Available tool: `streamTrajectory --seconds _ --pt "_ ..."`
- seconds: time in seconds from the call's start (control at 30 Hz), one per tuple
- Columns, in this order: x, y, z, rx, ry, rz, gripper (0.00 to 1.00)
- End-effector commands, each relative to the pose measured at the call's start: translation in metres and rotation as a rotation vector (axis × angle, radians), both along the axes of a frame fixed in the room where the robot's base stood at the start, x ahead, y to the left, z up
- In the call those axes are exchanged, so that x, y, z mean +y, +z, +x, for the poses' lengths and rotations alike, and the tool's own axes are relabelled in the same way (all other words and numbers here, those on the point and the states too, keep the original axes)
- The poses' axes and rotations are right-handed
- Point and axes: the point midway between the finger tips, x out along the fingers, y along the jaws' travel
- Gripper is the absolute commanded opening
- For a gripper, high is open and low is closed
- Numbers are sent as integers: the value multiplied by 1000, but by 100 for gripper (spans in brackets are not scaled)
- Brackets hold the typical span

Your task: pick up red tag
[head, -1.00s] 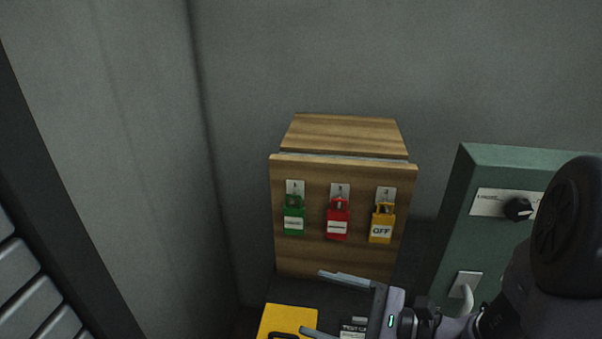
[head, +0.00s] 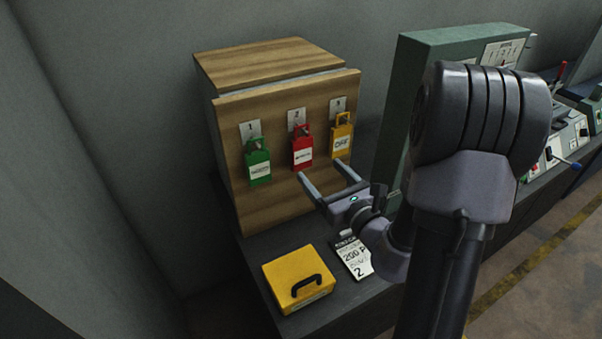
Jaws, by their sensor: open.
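The red tag (head: 302,152), shaped like a padlock with a white label, hangs on the front of a wooden board (head: 230,195) under the number 2 plate. A green tag (head: 258,165) hangs to its left under number 1, and a yellow tag (head: 341,140) to its right under number 3. My gripper (head: 321,171) is open and empty. Its fingers point toward the board, with the left fingertip just below the red tag and the right one near the bottom of the yellow tag. I cannot tell whether either finger touches the board.
A yellow box with a black handle (head: 297,277) sits on the dark bench (head: 330,318) below the board. A printed card (head: 353,258) lies next to it. A green cabinet (head: 400,100) stands to the right, with control panels (head: 568,137) beyond it.

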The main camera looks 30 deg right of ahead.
Motion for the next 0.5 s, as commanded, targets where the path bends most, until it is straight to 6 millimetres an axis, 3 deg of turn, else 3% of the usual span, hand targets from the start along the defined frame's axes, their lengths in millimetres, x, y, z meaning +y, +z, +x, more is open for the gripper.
streamTrajectory --seconds 0.03,0.27,0.5 --pt "1 -11 4 -6 -1 -6 80" --pt "2 2 47 -1 -5 7 80" --pt "-1 -9 87 -1 -5 7 80"
